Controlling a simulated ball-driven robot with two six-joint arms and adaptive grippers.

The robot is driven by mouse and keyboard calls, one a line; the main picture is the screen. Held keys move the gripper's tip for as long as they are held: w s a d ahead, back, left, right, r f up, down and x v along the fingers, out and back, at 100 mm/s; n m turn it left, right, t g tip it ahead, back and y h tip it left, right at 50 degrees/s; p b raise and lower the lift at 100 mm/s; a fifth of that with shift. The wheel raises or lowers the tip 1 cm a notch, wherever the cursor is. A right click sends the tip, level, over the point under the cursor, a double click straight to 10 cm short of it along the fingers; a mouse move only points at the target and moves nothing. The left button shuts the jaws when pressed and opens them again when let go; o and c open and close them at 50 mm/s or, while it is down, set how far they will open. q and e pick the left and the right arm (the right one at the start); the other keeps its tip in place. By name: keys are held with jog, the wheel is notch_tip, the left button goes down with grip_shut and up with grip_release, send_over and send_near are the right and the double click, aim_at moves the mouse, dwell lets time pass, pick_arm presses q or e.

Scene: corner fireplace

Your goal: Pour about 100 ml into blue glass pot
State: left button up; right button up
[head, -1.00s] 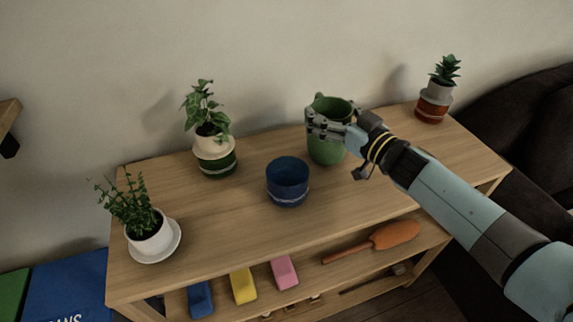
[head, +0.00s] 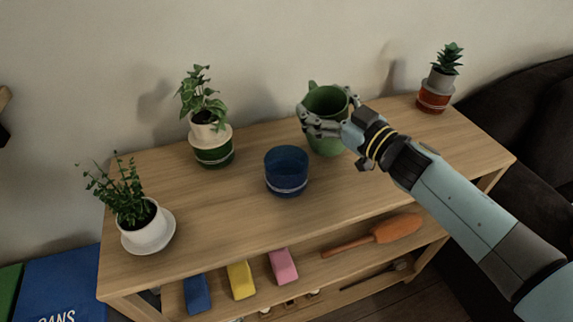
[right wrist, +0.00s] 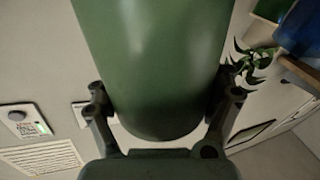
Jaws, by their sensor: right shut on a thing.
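A green jug (head: 327,142) stands upright at the back of the wooden shelf unit, right of centre. My right gripper (head: 331,112) is shut on it, with fingers on both sides of its body near the rim. In the right wrist view the jug (right wrist: 155,70) fills the middle between the two fingers. I cannot tell whether its base touches the top, and its contents are hidden. The blue glass pot (head: 286,174) stands on the top just left of and in front of the jug, apart from it. Its inside looks dark. My left gripper is not in view.
A plant in a green-banded pot (head: 213,152) stands at back left, and another in a white pot (head: 148,232) at front left. A succulent in a red pot (head: 433,98) stands at back right.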

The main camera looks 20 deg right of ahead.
aim_at(309, 108)
jog(key=a+n+b, duration=0.1)
jog(key=s+a+n+b, duration=0.1)
jog(key=b, duration=0.1)
jog(key=shift+f+n, duration=0.15)
jog(key=shift+n, duration=0.15)
jog(key=shift+s+a+r+n+y+b, duration=0.3)
jog(key=shift+s+a+r+n+b, duration=0.2)
jog(key=shift+a+r+n+b, duration=0.4)
jog(key=n+b, duration=0.3)
jog(key=b, duration=0.1)
jog(key=shift+s+a+f+y, duration=0.2)
jog(key=shift+s+a+y, duration=0.05)
jog(key=shift+a+y, duration=0.1)
jog(key=shift+a+r+n+b, duration=0.15)
jog(key=shift+n+b, duration=0.25)
jog(key=shift+n, duration=0.2)
jog(key=shift+s+a+r+n+b, duration=0.15)
jog(key=shift+r+n+b, duration=0.55)
jog(key=shift+n, duration=0.3)
jog(key=shift+f+n+b, duration=0.2)
jog(key=shift+n+b, duration=0.1)
jog(key=shift+b, duration=0.25)
